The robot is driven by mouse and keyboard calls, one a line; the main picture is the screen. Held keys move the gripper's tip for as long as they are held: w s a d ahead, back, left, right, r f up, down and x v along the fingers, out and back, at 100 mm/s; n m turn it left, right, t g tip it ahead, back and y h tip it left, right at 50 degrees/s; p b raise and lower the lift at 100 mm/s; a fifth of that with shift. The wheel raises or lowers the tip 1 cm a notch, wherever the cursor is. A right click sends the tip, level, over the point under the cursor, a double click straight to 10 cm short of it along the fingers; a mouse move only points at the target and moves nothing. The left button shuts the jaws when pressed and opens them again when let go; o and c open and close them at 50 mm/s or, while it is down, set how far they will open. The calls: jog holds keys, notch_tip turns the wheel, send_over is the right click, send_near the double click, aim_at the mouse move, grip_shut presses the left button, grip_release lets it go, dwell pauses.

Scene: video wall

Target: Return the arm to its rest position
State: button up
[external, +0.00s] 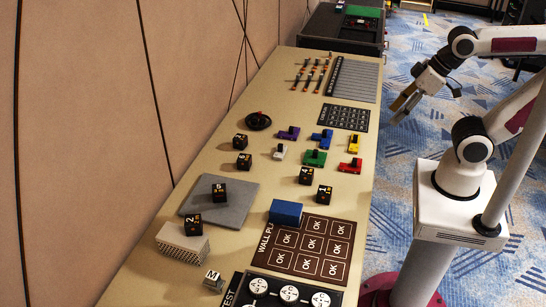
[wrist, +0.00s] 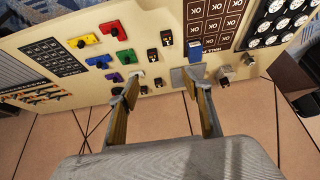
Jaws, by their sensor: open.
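My gripper (external: 405,103) is in the air off the right edge of the table in the external view, above the blue carpet and toward the far end. In the wrist view my gripper (wrist: 158,90) shows two separated fingers with nothing between them. It is open and empty. My white and dark red arm reaches in from the right, its lower part on a white pedestal. No part of the gripper touches the table or anything on it.
The long beige table (external: 225,150) holds black numbered cubes (external: 219,192), a blue block (external: 286,212), coloured switch pieces (external: 315,157), a grey plate (external: 205,213) and an OK panel (external: 307,249). A dark case (external: 340,32) stands beyond it. The carpet (external: 425,130) beside the table is clear.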

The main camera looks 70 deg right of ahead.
jog(key=shift+s+d+f, duration=0.1)
jog(key=shift+s+f, duration=0.05)
jog(key=shift+s, duration=0.35)
jog(key=shift+s+d+f, duration=0.1)
jog(key=shift+s, duration=0.35)
jog(key=shift+o, duration=0.5)
jog(key=shift+w, duration=0.15)
dwell(1.1)
jog(key=w+a+f+n+t+y, duration=0.15)
jog(key=w+a, duration=0.25)
jog(key=w, duration=0.8)
jog(key=w+a+t, duration=0.2)
jog(key=w+a, duration=0.3)
jog(key=w, duration=0.6)
jog(key=w+a+f+n+t+y, duration=0.15)
jog(key=w+a, duration=0.25)
jog(key=w, duration=0.8)
jog(key=w+a+f+t+y, duration=0.1)
jog(key=w+a+f+t, duration=0.2)
jog(key=w+a+f, duration=0.65)
jog(key=s+a+f+n+t+y, duration=0.1)
jog(key=a+f+t+y, duration=0.1)
jog(key=a+f, duration=0.6)
jog(key=shift+s+a+f+t+y, duration=0.3)
jog(key=shift+s+f+t, duration=0.1)
jog(key=shift+f, duration=1.65)
